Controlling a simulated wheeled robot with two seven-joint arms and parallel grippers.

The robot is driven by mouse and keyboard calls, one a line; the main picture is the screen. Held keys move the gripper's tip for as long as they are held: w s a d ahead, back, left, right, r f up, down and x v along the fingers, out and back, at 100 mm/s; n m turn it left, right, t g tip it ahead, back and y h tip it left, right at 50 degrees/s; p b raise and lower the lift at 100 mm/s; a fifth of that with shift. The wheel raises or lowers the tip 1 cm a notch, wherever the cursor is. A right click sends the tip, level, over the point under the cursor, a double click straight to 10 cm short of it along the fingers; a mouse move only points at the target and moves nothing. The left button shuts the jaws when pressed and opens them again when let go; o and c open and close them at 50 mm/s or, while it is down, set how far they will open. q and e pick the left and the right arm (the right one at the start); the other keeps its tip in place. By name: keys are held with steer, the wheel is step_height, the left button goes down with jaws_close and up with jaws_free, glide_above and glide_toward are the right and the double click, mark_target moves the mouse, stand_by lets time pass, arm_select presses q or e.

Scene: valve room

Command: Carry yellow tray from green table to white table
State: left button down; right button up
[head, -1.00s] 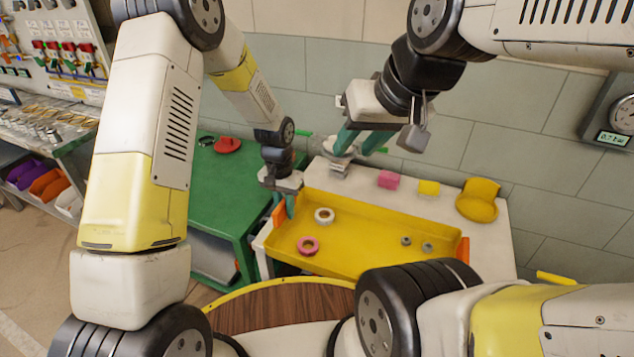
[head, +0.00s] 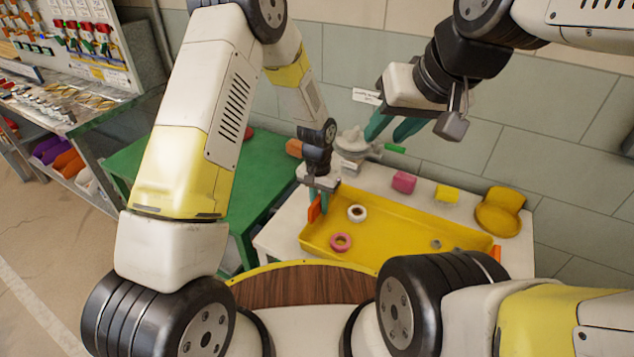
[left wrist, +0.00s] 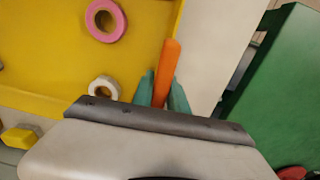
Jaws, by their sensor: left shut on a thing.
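The yellow tray (head: 385,232) is over the white table (head: 275,238), with bare tabletop to its left and behind it. I cannot tell whether its underside touches the top. It holds a white ring (head: 357,213), a pink ring (head: 340,242) and small grey pieces (head: 437,244). My left gripper (head: 322,203) is shut on the tray's left orange handle (left wrist: 168,60). The right orange handle (head: 496,253) is free. My right gripper (head: 393,128) is open and empty above the back of the white table. The green table (head: 245,205) stands to the left.
A pink block (head: 403,182), a yellow block (head: 447,193), a yellow scoop-like holder (head: 500,211) and a valve fitting (head: 353,143) stand along the white table's back. A tiled wall is behind. A metal shelf (head: 75,115) stands at far left, with open floor before it.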

arm_select(q)
steer(key=c, duration=1.3)
jaws_free()
steer(key=shift+f, duration=0.15)
steer(key=r, duration=1.1)
steer(key=shift+a+r, duration=0.2)
steer(key=shift+r, duration=0.15)
steer(key=s+a+r+n+t, duration=0.1)
steer(key=a+r, duration=0.4)
steer(key=r, duration=0.5)
steer(key=s+a+r+n+t, duration=0.1)
steer(key=s+a+r, duration=0.3)
steer(key=s+r, duration=0.1)
steer(key=s+a+r+n+t+h, duration=0.1)
steer(key=s+a+r+n+t, duration=0.1)
steer(key=s+a+r, duration=0.3)
steer(key=s+a+r+n+t, duration=0.1)
steer(key=s+a+r, duration=0.3)
steer(key=s, duration=0.5)
steer(key=shift+a+r+n+t+h, duration=0.3)
steer(key=shift+a+r+t+h, duration=0.1)
steer(key=shift+r+t, duration=0.25)
steer(key=shift+f, duration=0.1)
